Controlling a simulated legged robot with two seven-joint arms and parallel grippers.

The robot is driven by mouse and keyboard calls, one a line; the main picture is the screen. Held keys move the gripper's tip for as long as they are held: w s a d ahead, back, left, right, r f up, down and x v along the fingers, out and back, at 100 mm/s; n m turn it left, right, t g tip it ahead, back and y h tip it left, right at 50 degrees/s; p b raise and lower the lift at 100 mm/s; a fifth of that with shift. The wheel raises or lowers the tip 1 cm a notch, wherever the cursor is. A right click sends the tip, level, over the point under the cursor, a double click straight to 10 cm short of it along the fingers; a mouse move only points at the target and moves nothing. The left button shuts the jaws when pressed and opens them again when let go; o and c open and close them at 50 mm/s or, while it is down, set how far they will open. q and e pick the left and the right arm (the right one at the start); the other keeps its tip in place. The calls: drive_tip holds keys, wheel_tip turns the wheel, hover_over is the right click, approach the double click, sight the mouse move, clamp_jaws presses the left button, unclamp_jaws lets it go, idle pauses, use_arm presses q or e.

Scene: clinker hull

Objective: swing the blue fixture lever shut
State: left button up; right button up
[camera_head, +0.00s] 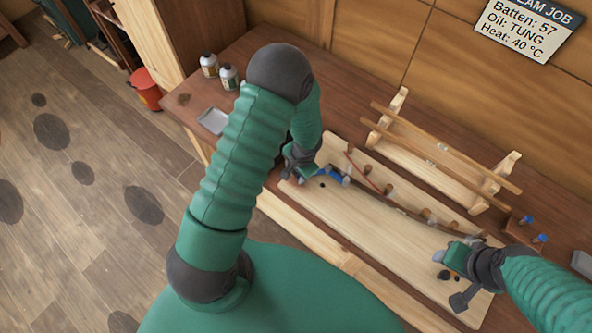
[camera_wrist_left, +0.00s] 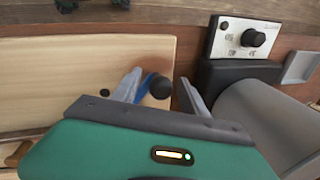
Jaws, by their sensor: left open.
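The blue fixture lever (camera_head: 334,177) is at the left end of the pale wooden board (camera_head: 345,212), partly hidden by my left gripper in the head view. In the left wrist view the blue lever (camera_wrist_left: 147,82) shows between the fingers, with a dark round knob (camera_wrist_left: 160,87) at its end. My left gripper (camera_wrist_left: 160,92) is open, one finger on each side of the lever and knob; contact cannot be told. In the head view the left gripper (camera_head: 312,172) hangs over the board's left end. My right gripper (camera_head: 450,256) is at the board's right end; its fingers are too small to read.
A thin batten (camera_head: 405,209) bends along several wooden pegs on the board. A wooden rack (camera_head: 430,158) with strips stands behind. Two bottles (camera_head: 228,77) and a grey tray (camera_head: 213,121) are at the table's left. A panel with a black knob (camera_wrist_left: 241,39) is near my left wrist.

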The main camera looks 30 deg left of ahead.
use_arm(q)
drive_tip(key=shift+c, duration=0.4)
drive_tip(key=shift+w, duration=0.1)
clamp_jaws()
drive_tip(key=shift+a, duration=0.1)
idle(0.7)
